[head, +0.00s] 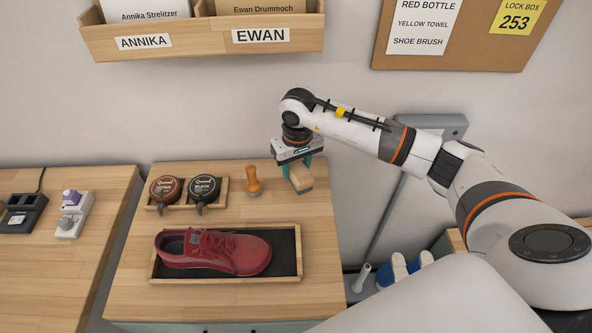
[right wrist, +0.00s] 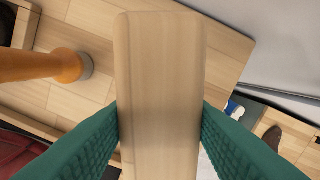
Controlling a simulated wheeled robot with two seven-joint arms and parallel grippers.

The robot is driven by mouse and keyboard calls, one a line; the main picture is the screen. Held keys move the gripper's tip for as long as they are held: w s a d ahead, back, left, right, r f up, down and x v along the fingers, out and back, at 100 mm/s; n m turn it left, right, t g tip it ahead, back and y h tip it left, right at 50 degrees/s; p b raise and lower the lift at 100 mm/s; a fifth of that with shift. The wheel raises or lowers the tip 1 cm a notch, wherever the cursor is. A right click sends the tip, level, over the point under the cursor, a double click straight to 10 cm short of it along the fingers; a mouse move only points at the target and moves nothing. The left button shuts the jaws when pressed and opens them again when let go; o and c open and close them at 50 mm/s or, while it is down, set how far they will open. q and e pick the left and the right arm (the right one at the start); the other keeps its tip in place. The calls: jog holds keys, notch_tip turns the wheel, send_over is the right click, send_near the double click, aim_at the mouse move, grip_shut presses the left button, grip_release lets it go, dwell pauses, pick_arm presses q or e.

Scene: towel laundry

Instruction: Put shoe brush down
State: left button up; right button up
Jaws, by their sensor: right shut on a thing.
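The shoe brush (head: 300,181) has a light wooden body and is at the back right of the wooden table (head: 215,302). My right gripper (head: 296,163) points down and is shut on it. In the right wrist view the brush's wooden back (right wrist: 160,80) lies between the green finger pads (right wrist: 160,135), one pad on each side. The brush is at or just above the table top; I cannot tell whether it touches. Its underside is hidden. My left gripper is not in view.
An orange-handled dauber (head: 253,182) stands just left of the brush. Two polish tins (head: 204,188) sit in a small tray (head: 222,196). A red shoe (head: 212,252) lies in a dark-lined tray (head: 299,268). The table's right edge is close to the brush.

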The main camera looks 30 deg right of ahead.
notch_tip(320, 180, down, 4)
jog(key=shift+r+p, duration=0.15)
jog(key=shift+p, duration=0.85)
jog(key=shift+w+p, duration=0.1)
jog(key=shift+p, duration=0.25)
jog(key=shift+w+d+f, duration=0.1)
jog(key=shift+f, duration=0.25)
jog(key=shift+f, duration=0.1)
jog(key=shift+f+b, duration=0.1)
jog(key=shift+b, duration=0.25)
jog(key=o, duration=1)
jog(key=shift+c, duration=0.2)
